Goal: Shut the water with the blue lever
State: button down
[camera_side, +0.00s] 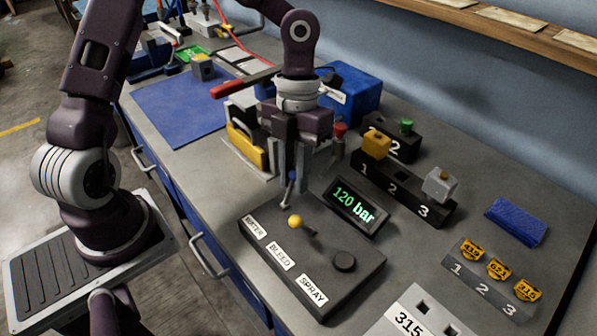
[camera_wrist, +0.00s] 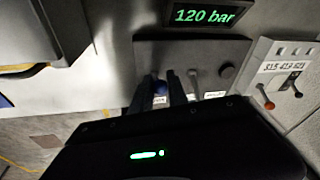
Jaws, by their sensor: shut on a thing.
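The blue lever (camera_side: 291,186) stands at the WATER end of a dark control box (camera_side: 330,278). My gripper (camera_side: 291,172) points down over it and is shut on its blue top, which the fingers partly hide. A round black knob (camera_side: 344,261) sits at the SPRAY end. A display (camera_side: 354,206) behind the box reads 120 bar.
A yellow-and-black item (camera_side: 247,145) stands close left of my gripper. A black numbered rack (camera_side: 400,192) with blocks is to the right. Numbered yellow tags (camera_side: 499,268), a 315 panel (camera_side: 420,312) and a blue cloth (camera_side: 517,221) lie farther right.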

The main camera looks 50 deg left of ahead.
jog(key=s+t, duration=0.1)
jog(key=t, duration=0.1)
jog(key=shift+s+r+t, duration=0.25)
jog(key=shift+s+t, duration=0.15)
jog(key=shift+s+m+t, duration=0.3)
jog(key=shift+s+t, duration=0.4)
jog(key=shift+t, duration=0.5)
